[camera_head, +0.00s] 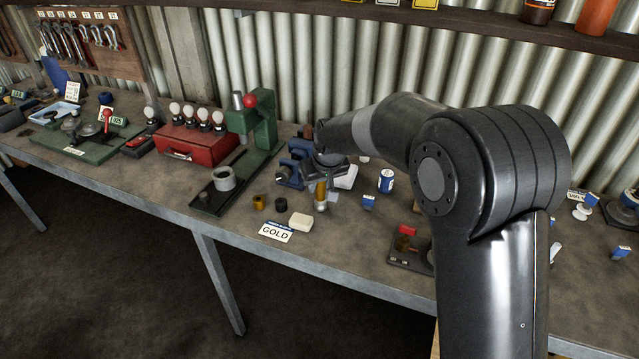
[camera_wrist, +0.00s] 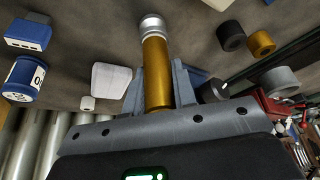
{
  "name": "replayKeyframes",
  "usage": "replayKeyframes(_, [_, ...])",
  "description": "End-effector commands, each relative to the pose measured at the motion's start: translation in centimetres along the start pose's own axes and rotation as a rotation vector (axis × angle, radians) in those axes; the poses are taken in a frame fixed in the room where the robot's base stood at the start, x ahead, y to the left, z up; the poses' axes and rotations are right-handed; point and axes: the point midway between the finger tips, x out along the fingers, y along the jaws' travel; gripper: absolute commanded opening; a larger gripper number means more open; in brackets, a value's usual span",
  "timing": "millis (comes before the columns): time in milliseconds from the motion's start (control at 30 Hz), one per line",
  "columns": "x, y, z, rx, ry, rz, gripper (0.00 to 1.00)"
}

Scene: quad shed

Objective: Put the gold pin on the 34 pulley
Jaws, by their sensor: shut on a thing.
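My gripper (camera_head: 322,187) is shut on the gold pin (camera_head: 321,193), just above the bench behind the white block. In the wrist view, the gold pin (camera_wrist: 156,72) stands between the two fingers (camera_wrist: 158,82), with its silver end (camera_wrist: 152,24) pointing away from the palm. Small white pulley-like discs (camera_head: 580,212) stand at the far right of the bench, well apart from my gripper. I cannot read 34 on any of them, so I cannot tell which is the 34 pulley.
A GOLD card (camera_head: 276,232), white block (camera_head: 300,222), gold ring (camera_head: 259,203) and black ring (camera_head: 281,204) lie near my gripper. A green press (camera_head: 262,135) stands left. A blue-white can (camera_head: 386,181) and a dark board (camera_head: 409,260) are right. My arm hides bench between.

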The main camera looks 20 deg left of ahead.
Motion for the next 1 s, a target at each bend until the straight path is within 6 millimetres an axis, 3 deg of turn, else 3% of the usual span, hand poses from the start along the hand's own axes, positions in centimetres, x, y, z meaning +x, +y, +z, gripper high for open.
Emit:
replayKeyframes(100, [0.2, 0.0, 0.1, 0.0, 0.001, 0.0, 0.0])
replayKeyframes(133, [0.3, 0.0, 0.1, 0.0, 0.0, 0.0, 0.26])
replayKeyframes(367, [0.2, 0.0, 0.1, 0.0, 0.0, 0.0, 0.45])
replayKeyframes(733, [-0.6, 0.0, -0.1, 0.0, 0.001, 0.0, 0.46])
replayKeyframes(1000, [-5.9, 0.0, -0.1, 0.0, 0.005, 0.001, 0.46])
